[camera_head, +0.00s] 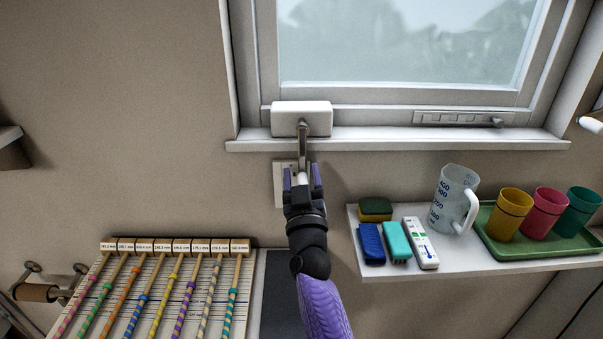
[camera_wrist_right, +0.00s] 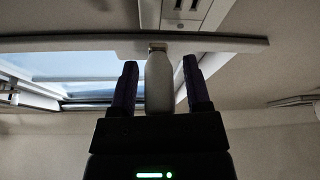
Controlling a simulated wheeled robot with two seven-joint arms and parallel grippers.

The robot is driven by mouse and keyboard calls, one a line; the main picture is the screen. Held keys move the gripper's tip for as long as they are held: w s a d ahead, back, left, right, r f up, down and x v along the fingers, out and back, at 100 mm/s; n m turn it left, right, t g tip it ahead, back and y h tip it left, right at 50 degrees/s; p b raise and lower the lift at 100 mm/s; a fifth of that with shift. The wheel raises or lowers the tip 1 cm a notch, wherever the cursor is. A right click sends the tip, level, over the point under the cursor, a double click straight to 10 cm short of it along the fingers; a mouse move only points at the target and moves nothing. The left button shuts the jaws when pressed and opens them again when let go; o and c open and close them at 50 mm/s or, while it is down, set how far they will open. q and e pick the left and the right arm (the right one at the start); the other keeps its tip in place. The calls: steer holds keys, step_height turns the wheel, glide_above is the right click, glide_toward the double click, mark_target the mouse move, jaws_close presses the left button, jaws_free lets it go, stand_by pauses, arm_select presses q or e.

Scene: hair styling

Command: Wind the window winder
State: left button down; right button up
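The window winder has a white housing box (camera_head: 301,117) on the sill below the window (camera_head: 400,45). Its grey metal crank arm (camera_head: 303,146) hangs down from the box and ends in a pale knob. My right gripper (camera_head: 302,173) reaches up from below, with dark purple fingers on either side of the knob. In the right wrist view, the pale knob (camera_wrist_right: 159,82) stands between the two fingers of the right gripper (camera_wrist_right: 160,68), with a gap visible on each side. The right gripper is open. My left gripper is in neither view.
A wall switch plate (camera_head: 282,184) is behind the gripper. At right, a white shelf (camera_head: 455,262) holds a measuring jug (camera_head: 450,200), small items and a green tray (camera_head: 545,247) with cups. A rack of striped sticks (camera_head: 165,285) is at lower left.

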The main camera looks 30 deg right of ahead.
jaws_close()
stand_by(1.2)
